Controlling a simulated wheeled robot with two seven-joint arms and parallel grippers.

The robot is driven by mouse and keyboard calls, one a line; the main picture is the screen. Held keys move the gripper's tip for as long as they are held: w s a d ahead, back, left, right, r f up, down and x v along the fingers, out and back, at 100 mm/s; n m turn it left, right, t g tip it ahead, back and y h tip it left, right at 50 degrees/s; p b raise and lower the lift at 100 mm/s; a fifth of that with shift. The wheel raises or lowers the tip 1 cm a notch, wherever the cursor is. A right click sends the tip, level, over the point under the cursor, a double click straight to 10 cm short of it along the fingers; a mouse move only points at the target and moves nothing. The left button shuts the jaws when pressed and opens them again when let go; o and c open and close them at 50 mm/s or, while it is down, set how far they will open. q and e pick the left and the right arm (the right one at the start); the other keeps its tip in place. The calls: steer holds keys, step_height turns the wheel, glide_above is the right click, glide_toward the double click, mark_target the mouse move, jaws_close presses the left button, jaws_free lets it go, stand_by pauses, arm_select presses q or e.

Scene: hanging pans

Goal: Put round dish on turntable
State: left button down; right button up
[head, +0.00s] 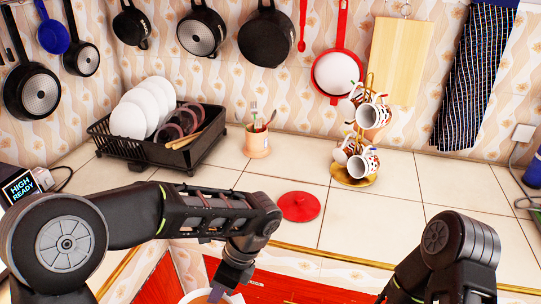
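A round white-rimmed dish (192,297) with brownish contents or interior shows at the bottom edge, mostly cut off by the frame. My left gripper (219,290) points down at its right side, at or very near the rim. Its fingertips are small and dark, so I cannot tell whether they are closed on the rim. My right gripper (392,297) is at the bottom right, partly cut off and apart from any object; its finger opening is not clear. No turntable is visible. An appliance with a "HIGH READY" display (20,187) stands at the left edge.
A black rack (180,157) holds white plates. A utensil cup (257,141), a red round lid (299,206) and a gold mug stand (355,180) with mugs are on the tiled counter. Pans hang on the back wall.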

arm_select(q)
steer(key=w+d+n+h, duration=0.2)
steer(key=n+h, duration=0.3)
steer(key=n, duration=0.8)
steer(key=w+d+n+h, duration=0.3)
steer(key=w+n+h, duration=0.2)
steer(key=n, duration=0.9)
steer(key=shift+w+f, duration=0.25)
steer(key=shift+w, duration=0.05)
steer(key=a, duration=1.2)
steer(key=shift+a, duration=0.4)
